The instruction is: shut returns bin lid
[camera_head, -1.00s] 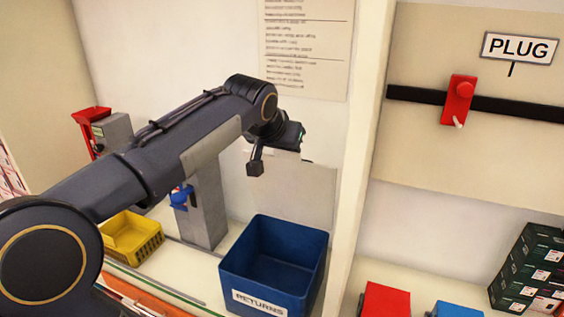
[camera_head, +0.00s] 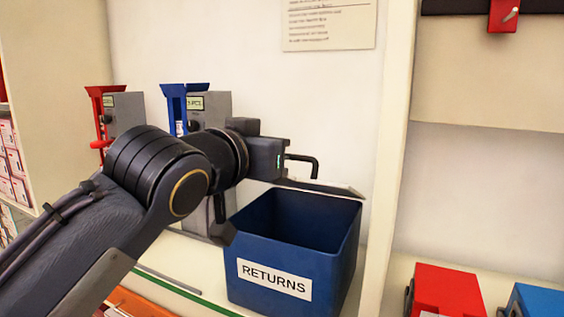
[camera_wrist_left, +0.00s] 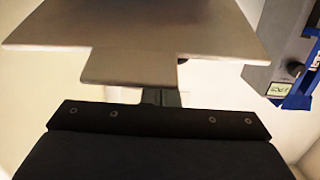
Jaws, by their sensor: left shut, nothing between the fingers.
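The blue returns bin (camera_head: 290,268), with a white RETURNS label on its front, stands open-topped on the shelf in the head view. A thin pale plate, apparently its lid (camera_head: 335,188), shows nearly edge-on over the bin's back rim; its exact tilt is unclear. In the wrist view a broad greyish plate with a tab (camera_wrist_left: 140,35), apparently the same lid, fills the top, close to the fingers. My left gripper (camera_head: 303,166) is shut and empty, just above the pale plate in the head view; contact is unclear. My right gripper is not in view.
Behind my arm stand a red dispenser (camera_head: 101,110) and a blue dispenser (camera_head: 176,100). A white divider post (camera_head: 396,130) rises right of the bin. Red (camera_head: 447,290) and blue (camera_head: 537,300) boxes sit beyond it.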

